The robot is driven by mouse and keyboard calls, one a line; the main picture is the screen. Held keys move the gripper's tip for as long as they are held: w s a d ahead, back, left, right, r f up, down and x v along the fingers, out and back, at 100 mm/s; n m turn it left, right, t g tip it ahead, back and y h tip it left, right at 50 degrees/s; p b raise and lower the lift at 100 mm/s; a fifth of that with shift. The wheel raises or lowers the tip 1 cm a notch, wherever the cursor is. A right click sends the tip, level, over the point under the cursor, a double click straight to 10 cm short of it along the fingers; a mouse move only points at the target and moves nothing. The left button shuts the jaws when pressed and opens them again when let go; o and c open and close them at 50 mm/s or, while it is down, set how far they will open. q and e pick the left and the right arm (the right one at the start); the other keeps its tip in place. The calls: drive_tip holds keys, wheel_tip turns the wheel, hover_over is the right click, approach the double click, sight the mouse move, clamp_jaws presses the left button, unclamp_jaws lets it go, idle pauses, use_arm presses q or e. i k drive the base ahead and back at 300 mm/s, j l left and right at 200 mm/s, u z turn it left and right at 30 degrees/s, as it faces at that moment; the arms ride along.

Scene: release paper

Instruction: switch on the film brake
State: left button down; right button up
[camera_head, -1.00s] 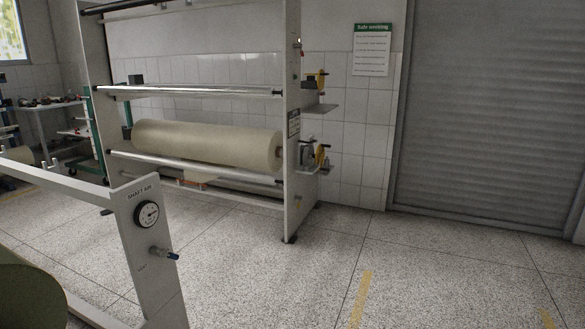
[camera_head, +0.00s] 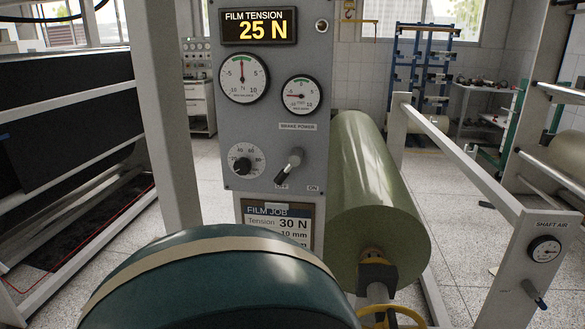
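In the head view a grey control panel (camera_head: 228,120) stands in front of me. Its brake power switch (camera_head: 290,165) is a lever above the OFF and ON labels. The lever tilts down to the left and points at OFF. A lit display (camera_head: 258,26) above reads "FILM TENSION 25 N". Two dial gauges, the left one (camera_head: 243,78) and the right one (camera_head: 301,95), sit below the display. A black-pointered knob (camera_head: 243,163) is left of the lever. Neither of my grippers is in view.
A job card (camera_head: 276,222) below the panel reads "Tension 30 N". A large green film roll (camera_head: 375,190) lies right of the panel. A dark teal rounded shape (camera_head: 220,290) with a beige band fills the bottom foreground. A shaft air post (camera_head: 535,265) stands at right.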

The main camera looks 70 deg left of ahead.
sight(295, 157)
drive_tip(key=u, duration=2.35)
